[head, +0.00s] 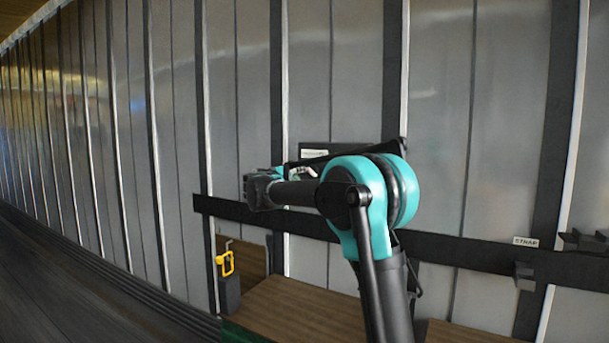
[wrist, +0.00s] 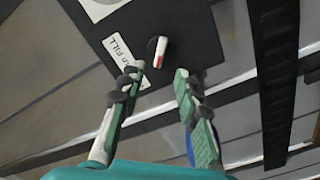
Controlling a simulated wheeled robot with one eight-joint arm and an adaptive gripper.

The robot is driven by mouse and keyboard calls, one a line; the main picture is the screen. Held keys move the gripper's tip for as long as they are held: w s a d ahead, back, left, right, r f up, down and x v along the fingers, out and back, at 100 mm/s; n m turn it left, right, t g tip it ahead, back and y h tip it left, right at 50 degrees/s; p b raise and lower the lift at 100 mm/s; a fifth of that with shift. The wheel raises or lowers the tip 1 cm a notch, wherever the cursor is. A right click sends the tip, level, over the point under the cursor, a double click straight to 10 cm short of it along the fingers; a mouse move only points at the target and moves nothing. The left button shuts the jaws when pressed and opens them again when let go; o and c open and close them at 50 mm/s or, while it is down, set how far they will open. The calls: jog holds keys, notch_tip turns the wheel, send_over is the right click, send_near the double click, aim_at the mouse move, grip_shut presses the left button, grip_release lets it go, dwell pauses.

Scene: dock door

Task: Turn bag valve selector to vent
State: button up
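The valve selector (wrist: 158,50) is a small white knob with a red mark at its lower end, on a dark panel (wrist: 190,35) in the wrist view. It stands slightly tilted there. A white label reading FILL (wrist: 126,60) is left of it; part of the lettering is hidden by a finger. My gripper (wrist: 161,74) is open, its green-padded fingers on either side just below the selector, with nothing between them. I cannot tell how far the fingertips are from the panel. In the head view the panel (head: 345,150) is mostly behind my arm, and the selector cannot be made out.
A black rail (head: 460,250) runs along the ribbed metal wall. A STRAP label (head: 525,241) and dark brackets (head: 585,240) are at right.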

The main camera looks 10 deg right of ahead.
jog(key=shift+v, duration=2.4)
